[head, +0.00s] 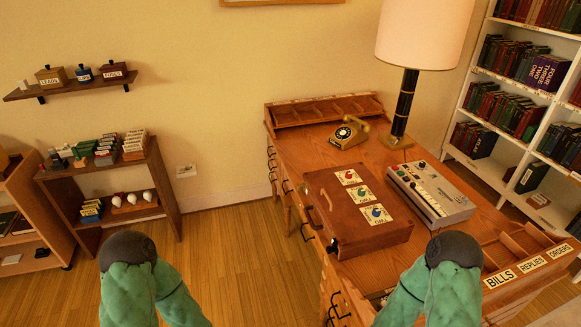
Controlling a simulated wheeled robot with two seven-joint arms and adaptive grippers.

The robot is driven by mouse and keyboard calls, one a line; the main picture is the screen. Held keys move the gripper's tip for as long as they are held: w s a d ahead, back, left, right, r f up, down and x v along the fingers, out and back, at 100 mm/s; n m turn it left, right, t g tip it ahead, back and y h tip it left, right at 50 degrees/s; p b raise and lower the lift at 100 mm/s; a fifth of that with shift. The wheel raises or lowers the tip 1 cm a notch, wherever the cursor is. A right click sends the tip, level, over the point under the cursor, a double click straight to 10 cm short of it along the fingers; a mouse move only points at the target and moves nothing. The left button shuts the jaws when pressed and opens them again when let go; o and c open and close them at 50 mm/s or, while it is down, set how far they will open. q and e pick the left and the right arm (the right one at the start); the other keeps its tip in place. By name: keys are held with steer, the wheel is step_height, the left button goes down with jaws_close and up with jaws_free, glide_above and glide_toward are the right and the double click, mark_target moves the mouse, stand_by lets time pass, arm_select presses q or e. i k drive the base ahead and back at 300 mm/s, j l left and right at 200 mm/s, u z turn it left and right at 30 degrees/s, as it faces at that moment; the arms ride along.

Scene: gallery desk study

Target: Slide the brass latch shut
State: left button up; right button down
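A reddish-brown wooden box (370,232) lies on the wooden desk (400,262). Its top carries a red, a green and a blue knob on labelled plates, and a handle (326,199) shows on its left side. I cannot make out a brass latch for certain; small fittings on the box's left side and the desk front are too small to tell. My two green arms rise from the bottom edge, one on the left and one on the right, but neither gripper shows. The right arm covers part of the desk's near side.
On the desk stand a grey control panel (430,193), a brass telephone (349,132), a lamp (403,105) and a labelled sorter (527,267). A bookcase (488,89) stands right. Low shelves (107,169) stand left. The floor (236,250) between is clear.

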mark_target(299, 188)
steer(key=i+j, duration=0.35)
steer(key=i, duration=0.25)
steer(key=i+j+z, duration=0.1)
steer(key=i+j, duration=0.25)
steer(key=i, duration=0.25)
steer(key=i+j, duration=0.4)
steer(key=i, duration=0.15)
steer(key=i+j+z, duration=0.1)
steer(key=i+j, duration=0.3)
steer(key=i, duration=0.2)
